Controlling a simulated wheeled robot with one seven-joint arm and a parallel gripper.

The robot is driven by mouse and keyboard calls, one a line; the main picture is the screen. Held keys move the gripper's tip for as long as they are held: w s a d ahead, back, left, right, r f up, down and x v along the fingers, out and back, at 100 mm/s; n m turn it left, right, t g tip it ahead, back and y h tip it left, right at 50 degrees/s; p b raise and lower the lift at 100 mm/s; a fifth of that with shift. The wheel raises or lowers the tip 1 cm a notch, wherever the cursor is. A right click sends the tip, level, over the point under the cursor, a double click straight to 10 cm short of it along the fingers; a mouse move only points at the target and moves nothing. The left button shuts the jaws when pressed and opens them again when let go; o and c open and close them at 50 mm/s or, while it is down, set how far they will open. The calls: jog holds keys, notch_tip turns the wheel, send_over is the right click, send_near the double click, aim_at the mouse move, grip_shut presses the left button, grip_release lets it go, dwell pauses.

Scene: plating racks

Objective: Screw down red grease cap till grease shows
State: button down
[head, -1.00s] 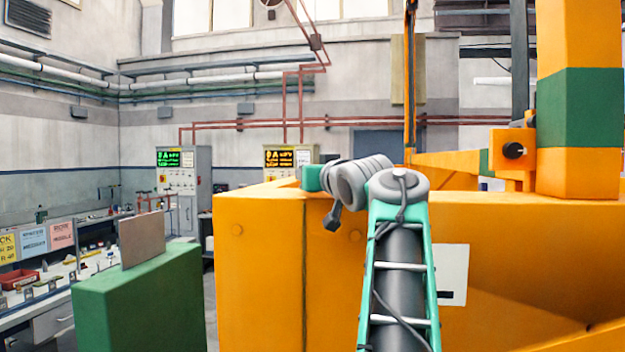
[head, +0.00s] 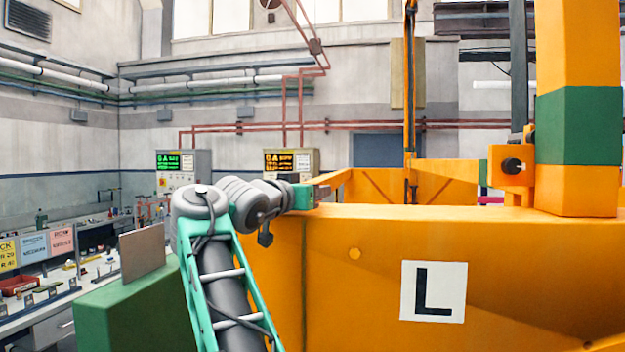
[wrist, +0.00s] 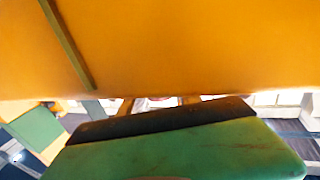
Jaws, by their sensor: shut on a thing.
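My gripper (head: 318,193) reaches over the top edge of the orange frame in the head view, small and partly hidden behind my wrist links. In the wrist view its green body with a dark front edge fills the bottom. Two brownish fingers (wrist: 158,102) show just past that edge, with a small reddish patch between them. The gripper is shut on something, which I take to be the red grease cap. The cap's shape and any grease are hidden or too small to tell.
The large orange frame (head: 330,240) with a white L plate (head: 433,291) stands close in front. An orange post with a green band (head: 580,108) rises at right. A green block (head: 140,310) holds a brown panel (head: 142,254) at left. Control cabinets (head: 290,163) stand behind.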

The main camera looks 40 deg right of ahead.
jog(key=shift+r+m+g+h+p, duration=0.15)
jog(key=shift+m+g+h+p, duration=0.2)
jog(key=shift+m+g, duration=0.7)
jog(key=shift+r+g+h, duration=0.15)
jog(key=shift+g+h, duration=0.1)
jog(key=shift+g, duration=0.3)
jog(key=c, duration=1.2)
grip_release()
jog(key=o, duration=0.3)
jog(key=shift+f, duration=0.2)
jog(key=shift+o, duration=0.2)
